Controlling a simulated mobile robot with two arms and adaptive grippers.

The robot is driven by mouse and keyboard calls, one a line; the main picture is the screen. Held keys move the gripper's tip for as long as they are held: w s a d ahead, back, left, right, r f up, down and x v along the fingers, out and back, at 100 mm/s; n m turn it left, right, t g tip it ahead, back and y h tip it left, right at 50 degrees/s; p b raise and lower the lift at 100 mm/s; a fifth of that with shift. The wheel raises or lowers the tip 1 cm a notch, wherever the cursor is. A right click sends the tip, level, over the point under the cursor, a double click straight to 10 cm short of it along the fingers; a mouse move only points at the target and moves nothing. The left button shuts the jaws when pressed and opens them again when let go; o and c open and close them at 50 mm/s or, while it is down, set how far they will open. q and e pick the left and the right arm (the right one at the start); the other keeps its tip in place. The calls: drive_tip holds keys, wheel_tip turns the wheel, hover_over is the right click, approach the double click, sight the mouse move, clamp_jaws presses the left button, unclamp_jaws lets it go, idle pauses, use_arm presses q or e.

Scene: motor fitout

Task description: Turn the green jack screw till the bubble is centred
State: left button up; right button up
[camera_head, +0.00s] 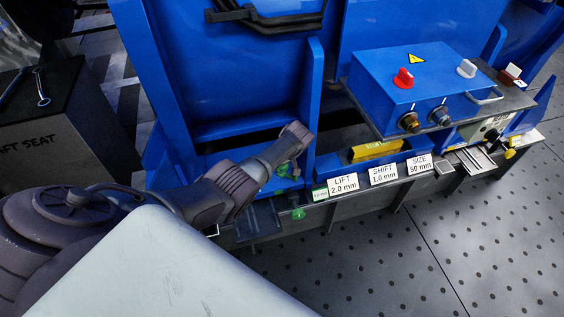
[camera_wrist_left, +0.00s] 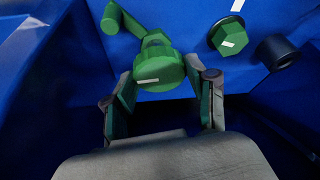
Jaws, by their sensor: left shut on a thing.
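In the left wrist view, the green jack screw (camera_wrist_left: 160,72) shows a rounded head with a white mark. My left gripper (camera_wrist_left: 162,92) is around this head, one finger on each side, and is shut on it. In the head view my left gripper (camera_head: 293,150) is at the blue frame's lower ledge, and green parts (camera_head: 283,171) show beside its fingers. A yellow level (camera_head: 375,150) lies on the ledge to the right; its bubble is too small to make out. My right gripper is not in view.
A green hexagonal head (camera_wrist_left: 229,37) and a black cylinder (camera_wrist_left: 277,52) sit right of the screw. A blue control box (camera_head: 425,85) with knobs stands at the right. A dark box (camera_head: 45,130) stands at the left.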

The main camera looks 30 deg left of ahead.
use_arm(q)
drive_tip(key=shift+w+a+r, duration=0.1)
drive_tip(key=shift+r, duration=0.05)
drive_tip(key=o, duration=1.2)
drive_tip(key=shift+c, duration=0.2)
wheel_tip(320, 180, up, 10)
